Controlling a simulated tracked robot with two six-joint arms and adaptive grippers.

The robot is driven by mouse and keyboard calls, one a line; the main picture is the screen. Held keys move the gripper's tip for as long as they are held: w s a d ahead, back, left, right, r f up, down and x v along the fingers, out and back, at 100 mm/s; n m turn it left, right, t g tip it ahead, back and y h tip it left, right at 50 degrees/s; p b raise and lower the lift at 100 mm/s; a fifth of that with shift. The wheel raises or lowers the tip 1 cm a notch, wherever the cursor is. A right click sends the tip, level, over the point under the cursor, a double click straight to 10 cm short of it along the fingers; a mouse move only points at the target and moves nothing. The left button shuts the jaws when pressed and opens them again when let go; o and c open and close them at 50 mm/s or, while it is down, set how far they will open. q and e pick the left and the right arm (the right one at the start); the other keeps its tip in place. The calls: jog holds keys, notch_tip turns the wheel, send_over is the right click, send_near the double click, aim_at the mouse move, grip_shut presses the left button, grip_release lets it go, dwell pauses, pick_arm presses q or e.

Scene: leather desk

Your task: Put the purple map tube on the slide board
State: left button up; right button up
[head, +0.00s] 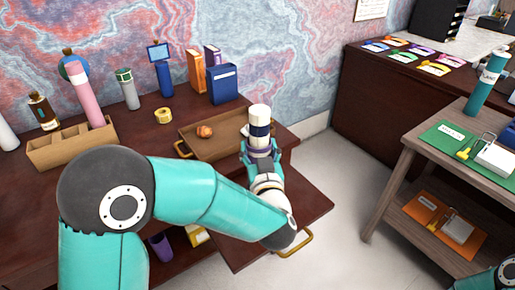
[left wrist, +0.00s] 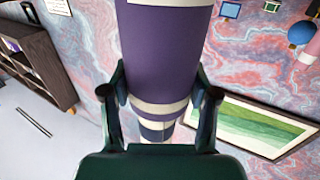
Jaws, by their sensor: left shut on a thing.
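My left gripper (head: 262,152) is shut on the purple map tube (head: 259,128), which stands upright in the jaws. Its white top, navy band and a purple part show above the fingers; its lower part is hidden by my gripper and arm. In the left wrist view the tube's purple body (left wrist: 168,55) runs between the fingers (left wrist: 160,105), with a cream ring and a navy band beyond. The slide board (head: 312,200) is a dark red-brown panel pulled out from the desk, with a brass handle. My arm covers part of it.
A wooden rack (head: 72,148), bottles and binders (head: 222,84) line the wall. A grey-brown side table (head: 405,150) stands right, across clear floor.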

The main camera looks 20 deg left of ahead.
pick_arm(q)
jog(key=o, duration=1)
jog(key=shift+f, duration=0.1)
jog(key=o, duration=0.5)
jog(key=b+v, duration=0.1)
jog(key=v, duration=1.1)
